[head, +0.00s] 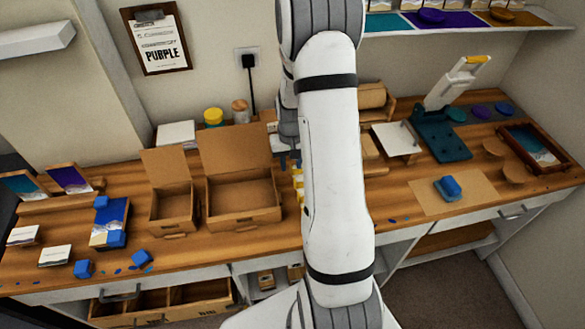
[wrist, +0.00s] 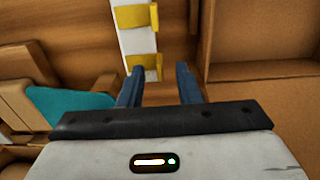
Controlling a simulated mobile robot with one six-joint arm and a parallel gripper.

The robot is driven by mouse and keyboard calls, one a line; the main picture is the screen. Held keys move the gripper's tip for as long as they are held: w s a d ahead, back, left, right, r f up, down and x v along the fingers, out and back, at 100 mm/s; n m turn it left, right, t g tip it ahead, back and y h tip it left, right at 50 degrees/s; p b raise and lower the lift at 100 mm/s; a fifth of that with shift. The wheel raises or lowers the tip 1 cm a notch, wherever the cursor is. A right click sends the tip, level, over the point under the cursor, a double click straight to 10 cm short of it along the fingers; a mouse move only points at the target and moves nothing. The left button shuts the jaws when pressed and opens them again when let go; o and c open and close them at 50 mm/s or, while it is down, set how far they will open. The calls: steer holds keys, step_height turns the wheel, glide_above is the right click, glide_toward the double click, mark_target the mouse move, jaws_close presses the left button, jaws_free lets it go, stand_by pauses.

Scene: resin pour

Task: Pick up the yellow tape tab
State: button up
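Yellow tape tabs sit on a white strip (wrist: 133,42) in the wrist view. One yellow tab (wrist: 136,17) is near the top edge; another yellow tab (wrist: 146,66) lies just beyond my left fingertip. In the head view, yellow tabs (head: 298,181) show beside my arm, which partly hides them. My gripper (wrist: 160,68) has two blue fingers, spread apart with nothing between them. The nearer tab is close to the left finger; I cannot tell if they touch. In the head view my gripper (head: 287,160) is small and partly hidden by my arm.
An open cardboard box (head: 243,217) stands left of the tabs, with a smaller one (head: 174,212) beside it. Right of my arm are a white tile (head: 397,139), a teal press (head: 442,140) and a brown mat (head: 425,205). Blue cubes (head: 84,268) lie at the left front.

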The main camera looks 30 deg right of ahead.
steer(key=shift+f, duration=0.2)
steer(key=shift+c, duration=0.4)
jaws_close()
steer(key=shift+r, duration=0.1)
